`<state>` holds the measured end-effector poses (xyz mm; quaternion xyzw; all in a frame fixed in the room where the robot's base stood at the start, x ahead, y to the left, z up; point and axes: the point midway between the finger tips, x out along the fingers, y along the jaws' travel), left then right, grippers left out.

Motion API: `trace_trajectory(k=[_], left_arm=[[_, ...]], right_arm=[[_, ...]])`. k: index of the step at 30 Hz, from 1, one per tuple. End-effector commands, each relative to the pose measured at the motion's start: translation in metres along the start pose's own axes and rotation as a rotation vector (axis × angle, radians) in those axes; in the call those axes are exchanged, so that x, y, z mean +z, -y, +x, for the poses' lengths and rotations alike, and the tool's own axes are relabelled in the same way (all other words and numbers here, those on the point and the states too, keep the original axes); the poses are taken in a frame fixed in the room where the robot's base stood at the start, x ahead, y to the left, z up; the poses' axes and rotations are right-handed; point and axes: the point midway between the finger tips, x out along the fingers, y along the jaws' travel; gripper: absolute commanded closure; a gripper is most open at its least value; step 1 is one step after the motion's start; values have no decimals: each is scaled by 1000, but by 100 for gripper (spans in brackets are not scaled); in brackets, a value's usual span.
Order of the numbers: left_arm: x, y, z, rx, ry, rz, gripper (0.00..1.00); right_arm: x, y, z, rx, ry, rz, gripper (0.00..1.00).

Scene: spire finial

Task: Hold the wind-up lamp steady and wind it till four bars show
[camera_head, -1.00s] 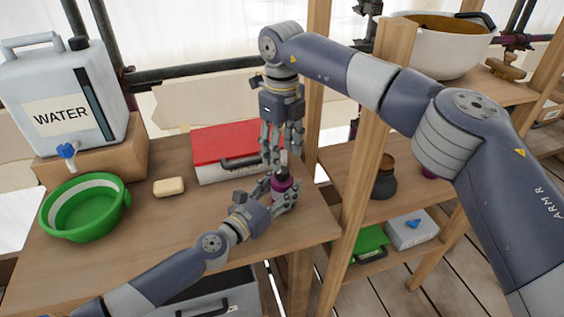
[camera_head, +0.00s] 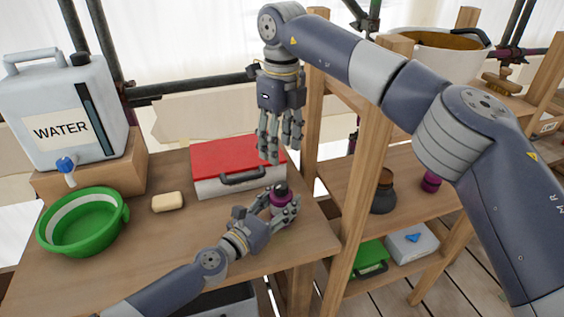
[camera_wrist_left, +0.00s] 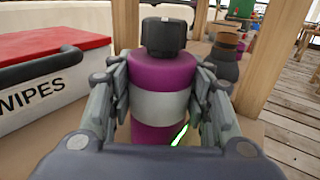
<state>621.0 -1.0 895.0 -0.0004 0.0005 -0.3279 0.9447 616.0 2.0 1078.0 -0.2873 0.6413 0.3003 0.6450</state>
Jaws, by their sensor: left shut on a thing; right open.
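The wind-up lamp is a purple cylinder with a grey band and a black knob on top. It stands upright near the right end of the wooden table in the head view (camera_head: 279,207) and fills the middle of the left wrist view (camera_wrist_left: 160,72). My left gripper (camera_head: 284,211) is shut around its body, a finger on each side in the wrist view. A thin lit green strip (camera_wrist_left: 180,135) shows low on the lamp by the right finger; how many bars it makes, I cannot tell. My right gripper (camera_head: 279,152) is open and empty above the lamp, apart from the knob.
A red-lidded wipes box (camera_head: 215,160) stands behind the lamp. A green basin (camera_head: 83,240), a soap bar (camera_head: 168,202) and a water container (camera_head: 60,95) are to the left. A shelf post (camera_head: 360,190) rises to the right, with a dark jar (camera_head: 384,195) beyond.

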Motion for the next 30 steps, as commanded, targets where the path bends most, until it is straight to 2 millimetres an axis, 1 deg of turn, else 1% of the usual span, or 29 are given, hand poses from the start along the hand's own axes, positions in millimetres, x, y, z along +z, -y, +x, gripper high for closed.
trace_trajectory(k=[1, 3, 8, 15, 21, 26, 30], left_arm=[[0, 0, 0, 0, -1, 0, 82], [0, 0, 0, 0, -1, 0, 82], [0, 0, 0, 1, -1, 0, 82], [0, 0, 0, 1, -1, 0, 82], [0, 0, 0, 0, -1, 0, 82], [0, 0, 0, 0, 0, 0, 82], [0, 0, 0, 0, 0, 0, 82]], right_arm=[[-3, -3, 7, 13, 9, -11, 52], [-7, -6, 13, 25, 32, -25, 52], [-18, -11, 20, 38, 122, -44, 52], [-37, -5, 11, 14, 283, -19, 52], [-48, 2, 2, -12, 364, 7, 52], [-48, 4, 6, -17, 381, 15, 52], [-41, 4, 26, -15, 379, 15, 52]])
